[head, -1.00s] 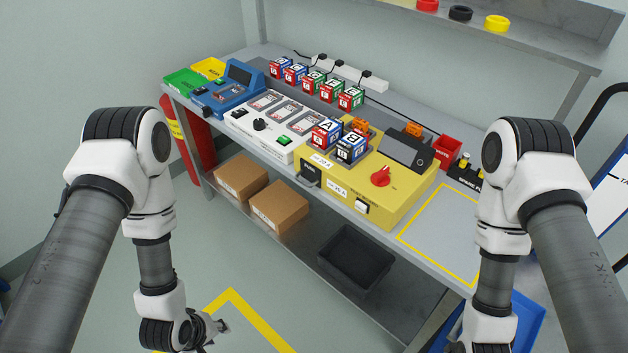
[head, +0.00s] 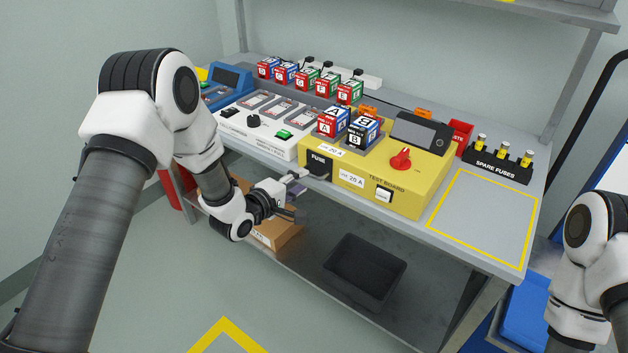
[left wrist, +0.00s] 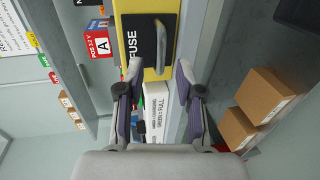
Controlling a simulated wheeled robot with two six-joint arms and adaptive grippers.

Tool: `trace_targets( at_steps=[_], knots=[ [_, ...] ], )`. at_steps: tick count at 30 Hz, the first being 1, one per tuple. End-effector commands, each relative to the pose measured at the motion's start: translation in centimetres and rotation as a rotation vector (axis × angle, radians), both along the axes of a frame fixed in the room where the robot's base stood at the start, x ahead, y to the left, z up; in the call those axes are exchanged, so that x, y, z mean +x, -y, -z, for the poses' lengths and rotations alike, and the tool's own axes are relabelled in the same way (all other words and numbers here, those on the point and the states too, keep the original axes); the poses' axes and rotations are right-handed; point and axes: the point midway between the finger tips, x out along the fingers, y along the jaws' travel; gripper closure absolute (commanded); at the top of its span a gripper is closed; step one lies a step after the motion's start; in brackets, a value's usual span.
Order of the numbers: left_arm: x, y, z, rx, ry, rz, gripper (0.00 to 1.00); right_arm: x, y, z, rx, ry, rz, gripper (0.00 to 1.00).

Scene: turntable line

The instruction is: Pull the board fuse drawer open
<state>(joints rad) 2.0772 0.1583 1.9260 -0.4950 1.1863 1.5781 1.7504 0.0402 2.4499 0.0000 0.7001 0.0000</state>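The yellow test board (head: 405,192) stands on the bench. Its black fuse drawer (head: 318,161), marked FUSE, is in the front face at the left end and looks shut. In the left wrist view the drawer front (left wrist: 147,45) carries a grey bar handle (left wrist: 160,45). My left gripper (head: 297,192) is in front of the drawer, a little left of its handle. In the left wrist view its fingers (left wrist: 158,75) are spread apart, with the handle just beyond their tips and nothing clearly held. My right gripper is out of view; only my right arm shows at the right edge.
A white console (head: 262,125) stands left of the board. Cubes A and B (head: 358,132) sit on the board, beside a red knob (head: 400,159). A spare fuse rack (head: 497,163) is at the right. A black bin (head: 364,270) and cardboard boxes (head: 275,230) are on the lower shelf.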

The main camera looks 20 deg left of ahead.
Motion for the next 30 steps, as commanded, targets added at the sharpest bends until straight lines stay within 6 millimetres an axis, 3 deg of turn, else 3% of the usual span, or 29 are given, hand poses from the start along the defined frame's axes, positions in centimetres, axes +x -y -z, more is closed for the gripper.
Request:
trace_targets(
  at_steps=[7, 17, 20, 30],
  knots=[
    [4.2, 1.6, 1.0, 0.002, 0.001, 0.001, 0.64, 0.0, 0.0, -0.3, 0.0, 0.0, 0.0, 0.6],
    [5.0, 1.9, 1.3, 0.0, -0.002, -0.001, 0.64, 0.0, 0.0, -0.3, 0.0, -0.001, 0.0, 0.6],
    [5.0, 1.9, 1.3, 0.0, -0.002, -0.001, 0.99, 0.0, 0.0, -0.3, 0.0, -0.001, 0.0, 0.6],
    [5.0, 1.9, 1.3, 0.0, -0.003, -0.001, 1.0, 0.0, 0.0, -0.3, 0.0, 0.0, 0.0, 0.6]
  ],
)
